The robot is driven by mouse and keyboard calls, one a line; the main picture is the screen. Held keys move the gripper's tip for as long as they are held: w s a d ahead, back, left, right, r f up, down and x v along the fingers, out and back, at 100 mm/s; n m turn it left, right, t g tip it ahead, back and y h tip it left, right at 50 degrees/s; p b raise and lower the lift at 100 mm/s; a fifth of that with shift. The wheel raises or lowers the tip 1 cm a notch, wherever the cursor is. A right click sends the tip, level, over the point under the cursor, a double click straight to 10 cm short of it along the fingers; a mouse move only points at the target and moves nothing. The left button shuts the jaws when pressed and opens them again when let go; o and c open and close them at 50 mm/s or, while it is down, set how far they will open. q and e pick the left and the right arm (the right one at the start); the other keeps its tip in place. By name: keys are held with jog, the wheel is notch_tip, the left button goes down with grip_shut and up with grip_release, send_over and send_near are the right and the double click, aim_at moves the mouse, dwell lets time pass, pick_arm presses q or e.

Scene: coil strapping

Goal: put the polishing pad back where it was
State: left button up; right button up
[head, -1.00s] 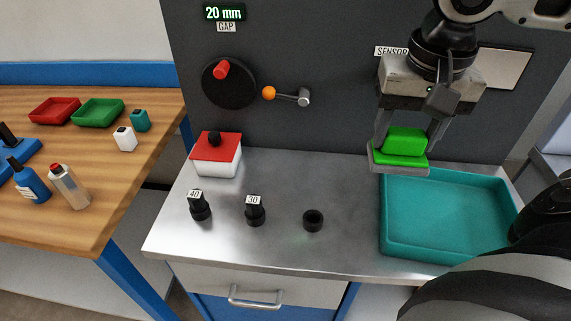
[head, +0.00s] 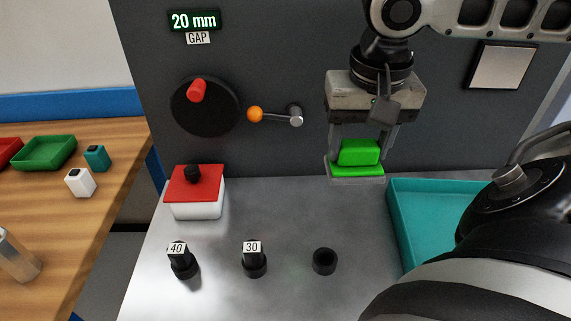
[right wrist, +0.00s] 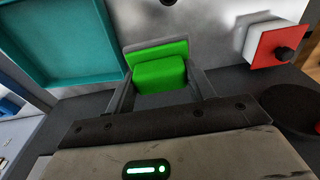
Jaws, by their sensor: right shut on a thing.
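The polishing pad (head: 358,152) has a bright green grip block on a flat base with a grey underside. My right gripper (head: 361,143) is shut on the green block, with a finger on each side, and holds the pad level near the dark back panel. In the head view the pad is left of the teal tray's back left corner. The right wrist view also shows the pad (right wrist: 161,73) between the fingers, with the tray (right wrist: 75,82) to its left. How far the pad is above the bench is hard to tell. My left gripper is not in view.
A red-topped white box (head: 195,192), two black plugs marked 40 (head: 183,265) and 30 (head: 254,262), and an empty black ring (head: 324,261) stand on the steel bench. The panel carries a dial (head: 205,106) and an orange-knobbed lever (head: 274,115). The bench between box and tray is clear.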

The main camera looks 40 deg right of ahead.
aim_at(355, 168)
notch_tip(355, 168, down, 5)
jog(key=b, duration=0.3)
jog(key=shift+r+b, duration=0.2)
jog(key=shift+b, duration=0.1)
jog(key=shift+w+f+p, duration=0.1)
jog(key=shift+w+f, duration=0.2)
jog(key=shift+w, duration=0.4)
jog(key=shift+w+f+p, duration=0.15)
jog(key=shift+w+f, duration=0.2)
jog(key=shift+w, duration=0.3)
jog(key=shift+w+f+p, duration=0.1)
jog(key=shift+w+f, duration=0.2)
jog(key=shift+w, duration=0.4)
jog(key=w+f, duration=0.2)
jog(key=w, duration=0.1)
jog(key=w+f+b, duration=0.1)
jog(key=w+f, duration=0.1)
jog(key=w, duration=0.1)
jog(key=w+f, duration=0.3)
jog(key=shift+w+a+f+b, duration=0.1)
jog(key=shift+w+a+b, duration=0.05)
jog(key=shift+a+b, duration=0.25)
jog(key=shift+w+f, duration=0.15)
jog(key=shift+f, duration=0.05)
jog(key=shift+w+f, duration=0.15)
jog(key=shift+f, duration=1.55)
jog(key=o, duration=1.2)
